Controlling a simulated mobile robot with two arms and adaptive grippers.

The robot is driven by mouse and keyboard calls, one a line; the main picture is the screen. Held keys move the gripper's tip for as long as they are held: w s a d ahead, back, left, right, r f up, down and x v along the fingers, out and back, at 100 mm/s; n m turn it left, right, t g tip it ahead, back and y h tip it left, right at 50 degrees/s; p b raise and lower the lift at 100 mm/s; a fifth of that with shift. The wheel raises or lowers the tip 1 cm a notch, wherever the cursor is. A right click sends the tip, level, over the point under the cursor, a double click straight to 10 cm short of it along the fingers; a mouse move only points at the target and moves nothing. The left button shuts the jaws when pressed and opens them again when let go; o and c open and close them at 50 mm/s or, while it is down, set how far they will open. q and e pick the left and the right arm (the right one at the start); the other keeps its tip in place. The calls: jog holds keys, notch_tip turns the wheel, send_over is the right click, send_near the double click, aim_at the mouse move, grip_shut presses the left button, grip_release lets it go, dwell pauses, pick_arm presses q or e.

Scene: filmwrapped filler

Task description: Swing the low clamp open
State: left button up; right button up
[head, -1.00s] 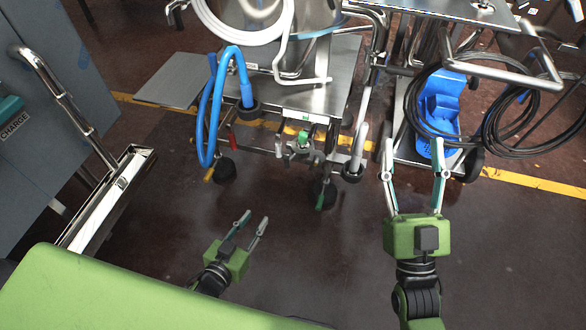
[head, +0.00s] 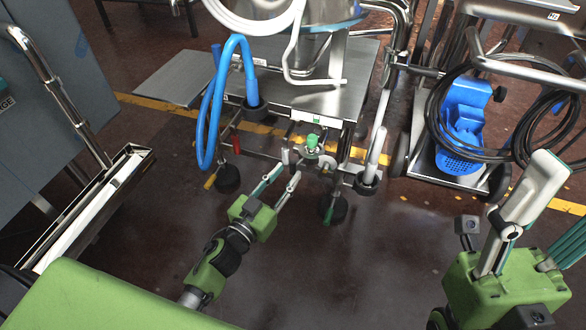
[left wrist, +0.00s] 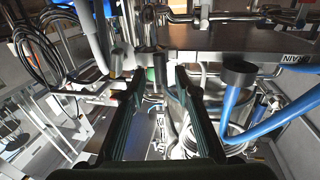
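The low clamp (head: 312,152) is a small metal fitting with a green knob, under the front edge of the steel cart. In the left wrist view its green part (left wrist: 151,74) shows small between my fingers; the clamp's details are too dark to tell there. My left gripper (head: 279,176) is open and empty, its fingertips just below and left of the clamp. Its two dark fingers also show spread apart in the left wrist view (left wrist: 158,80). I cannot tell whether a fingertip touches the clamp. My right gripper (head: 568,198) is open and empty at the lower right.
The steel cart (head: 300,100) carries a vessel and white hose. A blue hose (head: 207,120) hangs at its left. A second cart with a blue pump (head: 463,125) and coiled black cables (head: 543,120) stands right. A metal channel (head: 95,205) lies left. Floor below the carts is clear.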

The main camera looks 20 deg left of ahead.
aim_at(291, 169)
pick_arm(q)
jog(key=shift+b+x, duration=0.3)
jog(key=shift+x, duration=1.85)
jog(key=shift+c, duration=0.5)
grip_shut()
